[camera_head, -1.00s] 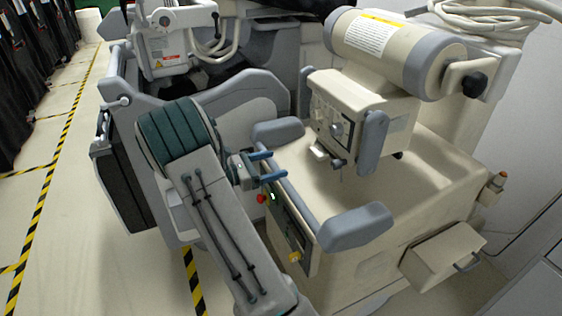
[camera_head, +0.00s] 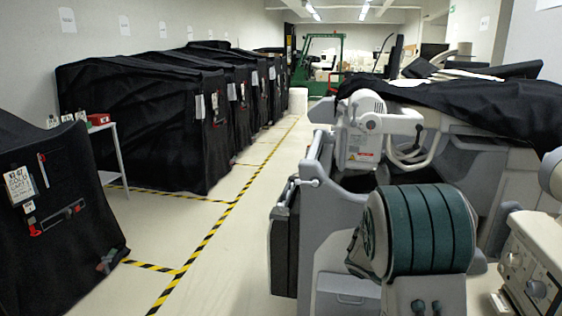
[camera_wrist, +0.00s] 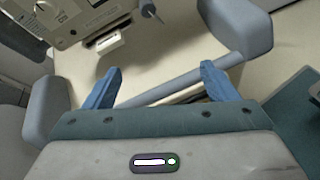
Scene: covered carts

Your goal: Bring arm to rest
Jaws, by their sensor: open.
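My gripper (camera_wrist: 160,85) is open in the wrist view, with its two blue fingers spread apart and nothing held between them. A grey handle bar (camera_wrist: 178,82) of the beige machine runs slantwise across the space beyond the fingers. I cannot tell how far the bar is from them. Thick grey bumpers (camera_wrist: 246,28) flank the view on both sides. In the head view, my bent arm with teal bands shows at the lower middle. My gripper is out of sight there.
Black covered carts (camera_head: 140,115) line the left wall. A yellow-black striped aisle (camera_head: 215,225) runs clear beside them towards a green forklift (camera_head: 318,62). The grey and beige machine (camera_head: 310,200) stands close on the right, with a control panel (camera_head: 530,270) at the edge.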

